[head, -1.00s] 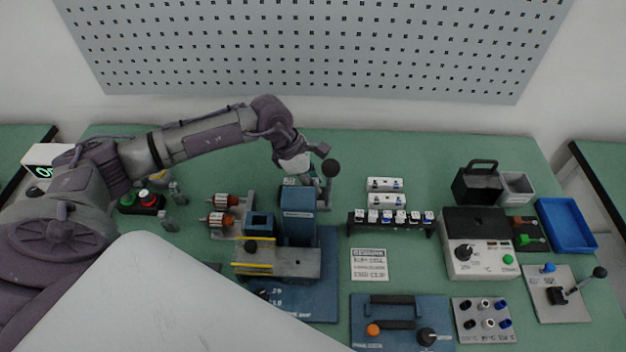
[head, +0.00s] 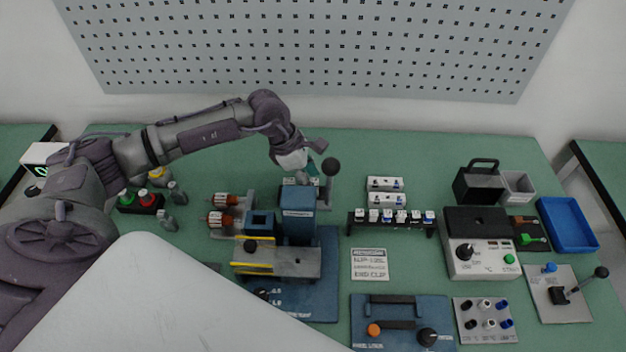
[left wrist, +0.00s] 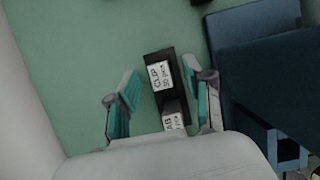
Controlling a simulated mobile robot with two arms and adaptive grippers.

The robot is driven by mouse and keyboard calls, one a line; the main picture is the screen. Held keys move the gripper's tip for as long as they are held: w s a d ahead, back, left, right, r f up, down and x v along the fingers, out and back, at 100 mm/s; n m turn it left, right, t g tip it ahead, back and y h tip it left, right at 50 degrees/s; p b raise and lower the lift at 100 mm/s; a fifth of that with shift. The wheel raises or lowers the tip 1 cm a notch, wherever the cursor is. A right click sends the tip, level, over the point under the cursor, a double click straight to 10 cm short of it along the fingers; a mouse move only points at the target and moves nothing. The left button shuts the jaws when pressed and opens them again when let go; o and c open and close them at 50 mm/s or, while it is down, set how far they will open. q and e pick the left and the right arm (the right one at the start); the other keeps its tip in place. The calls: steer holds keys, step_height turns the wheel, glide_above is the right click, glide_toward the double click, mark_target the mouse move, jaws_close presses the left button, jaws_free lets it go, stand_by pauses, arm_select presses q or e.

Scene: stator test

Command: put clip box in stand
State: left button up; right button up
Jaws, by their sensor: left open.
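A white label reading CLIP (left wrist: 160,75) shows in the left wrist view, on what looks like the clip box, set against a dark block-like body (left wrist: 150,58). A second labelled piece, TAB (left wrist: 174,119), sits just below it. I cannot tell whether the dark body is the stand or part of the box. My left gripper (left wrist: 163,84) is open, its teal-padded fingers on either side of the CLIP piece, with no clear contact. My right gripper is not in view.
The blue press (head: 298,215) with its black-knobbed lever (head: 331,167) stands close to my left gripper. Two copper-wound rotors (head: 222,219) lie left of it. A black rack (head: 391,221) with several small pieces is to the right.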

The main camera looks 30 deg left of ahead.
arm_select(q)
steer(key=v, duration=1)
steer(key=shift+a+r, duration=0.2)
steer(key=shift+r, duration=0.1)
steer(key=shift+s, duration=0.1)
